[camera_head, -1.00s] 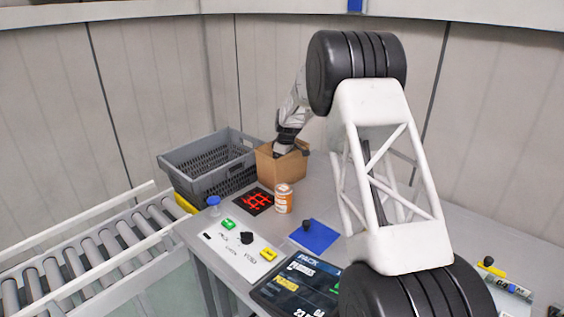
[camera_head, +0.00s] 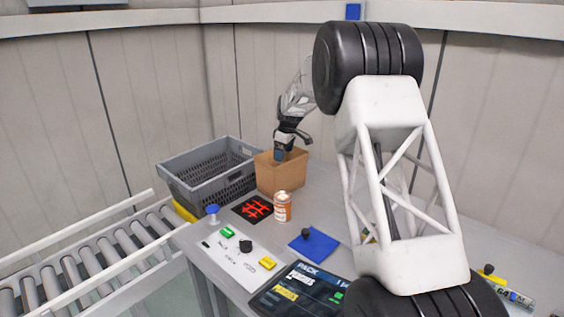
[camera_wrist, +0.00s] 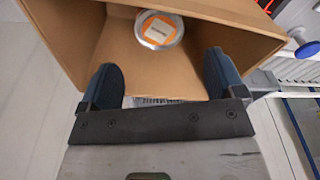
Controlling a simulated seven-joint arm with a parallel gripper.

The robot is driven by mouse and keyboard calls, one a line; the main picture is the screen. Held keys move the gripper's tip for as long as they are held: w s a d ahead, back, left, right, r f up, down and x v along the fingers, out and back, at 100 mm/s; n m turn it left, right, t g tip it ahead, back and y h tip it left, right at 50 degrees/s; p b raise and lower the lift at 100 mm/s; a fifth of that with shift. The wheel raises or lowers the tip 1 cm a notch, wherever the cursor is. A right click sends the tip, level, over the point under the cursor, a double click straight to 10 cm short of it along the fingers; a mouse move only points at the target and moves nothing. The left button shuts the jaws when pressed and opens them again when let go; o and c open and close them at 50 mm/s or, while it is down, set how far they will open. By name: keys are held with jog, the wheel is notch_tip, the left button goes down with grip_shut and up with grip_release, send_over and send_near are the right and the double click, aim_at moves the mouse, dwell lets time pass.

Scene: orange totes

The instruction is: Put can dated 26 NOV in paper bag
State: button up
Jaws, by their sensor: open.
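The brown paper bag (camera_head: 284,177) stands open on the table beside the grey crate. In the wrist view, its walls (camera_wrist: 226,22) surround a can (camera_wrist: 159,31) standing inside, with a silver rim and an orange and white label on top. The label's text is too small to read. My gripper (camera_wrist: 162,78) is open and empty at the bag's mouth, its two blue fingers apart and clear of the can. In the head view my gripper (camera_head: 283,155) is over the bag. Another can (camera_head: 282,207), orange and white, stands upright on the table in front of the bag; its date is unreadable.
The grey crate (camera_head: 196,182) is left of the bag. A black mat with red markings (camera_head: 252,209), a button panel (camera_head: 240,250), a blue pad (camera_head: 314,246) and a dark PACK screen (camera_head: 300,290) lie nearer. A roller conveyor (camera_head: 85,265) runs along the left.

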jog(key=shift+s+d+r, duration=0.1)
jog(key=shift+d+r, duration=0.1)
jog(key=shift+r, duration=1)
jog(key=shift+s+d+r, duration=0.1)
jog(key=shift+d+r, duration=0.05)
jog(key=shift+r, duration=1)
jog(key=shift+r, duration=0.1)
jog(key=s+d+r+m, duration=0.25)
jog(key=s+r, duration=0.25)
jog(key=s, duration=0.6)
jog(key=s+d+r+m+t, duration=0.1)
jog(key=s+d+r+m, duration=0.2)
jog(key=s, duration=0.7)
jog(key=s+d+r+m, duration=0.1)
jog(key=s+d+r, duration=0.2)
jog(key=s+r, duration=0.55)
jog(key=s+d+f+m, duration=0.1)
jog(key=s+f+m, duration=0.1)
jog(key=s, duration=1.1)
jog(key=s+d+f+m+h, duration=0.1)
jog(key=s+f, duration=0.4)
jog(key=s, duration=0.9)
jog(key=s+d+f+m, duration=0.2)
jog(key=s+f+m, duration=0.1)
jog(key=s, duration=1)
jog(key=shift+s+d+f+t+h, duration=0.3)
jog(key=shift+s+f+t, duration=0.1)
jog(key=shift+f, duration=0.25)
jog(key=shift+m, duration=0.25)
